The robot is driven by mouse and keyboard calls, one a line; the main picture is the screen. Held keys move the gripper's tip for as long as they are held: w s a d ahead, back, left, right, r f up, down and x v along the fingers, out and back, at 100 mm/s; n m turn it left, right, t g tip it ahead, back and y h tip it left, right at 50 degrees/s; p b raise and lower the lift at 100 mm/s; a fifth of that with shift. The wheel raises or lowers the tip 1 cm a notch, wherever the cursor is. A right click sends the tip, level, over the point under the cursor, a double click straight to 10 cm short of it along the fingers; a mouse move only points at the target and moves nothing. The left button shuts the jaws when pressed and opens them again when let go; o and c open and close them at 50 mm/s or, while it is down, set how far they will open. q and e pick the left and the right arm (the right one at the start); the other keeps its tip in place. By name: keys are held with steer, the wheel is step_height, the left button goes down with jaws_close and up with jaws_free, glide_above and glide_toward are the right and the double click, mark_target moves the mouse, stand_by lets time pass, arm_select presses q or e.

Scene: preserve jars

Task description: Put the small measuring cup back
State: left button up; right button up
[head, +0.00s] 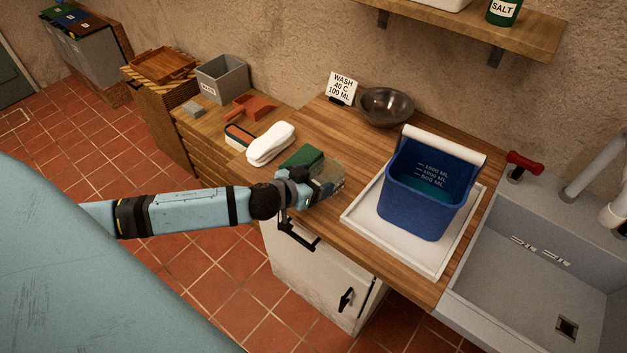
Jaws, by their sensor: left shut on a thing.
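My left gripper (325,185) reaches in from the left over the front edge of the wooden counter. It is shut on a clear, see-through thing (336,176) that looks like the small measuring cup. The gripper covers much of it, and its markings cannot be made out. I cannot tell whether it touches the counter. A dark green block (303,159) lies just behind the gripper. My right gripper is not in view.
A blue bucket (412,214) with liquid stands on a white tray (357,214), left of the grey sink (510,290). A white cloth (270,144) lies left. Bare counter (350,150) shows mid-counter.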

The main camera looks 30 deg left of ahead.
arm_select(q)
steer(key=shift+f, duration=0.3)
steer(key=shift+f, duration=0.2)
steer(key=o, duration=0.9)
steer(key=shift+c, duration=0.2)
steer(key=shift+b, duration=0.3)
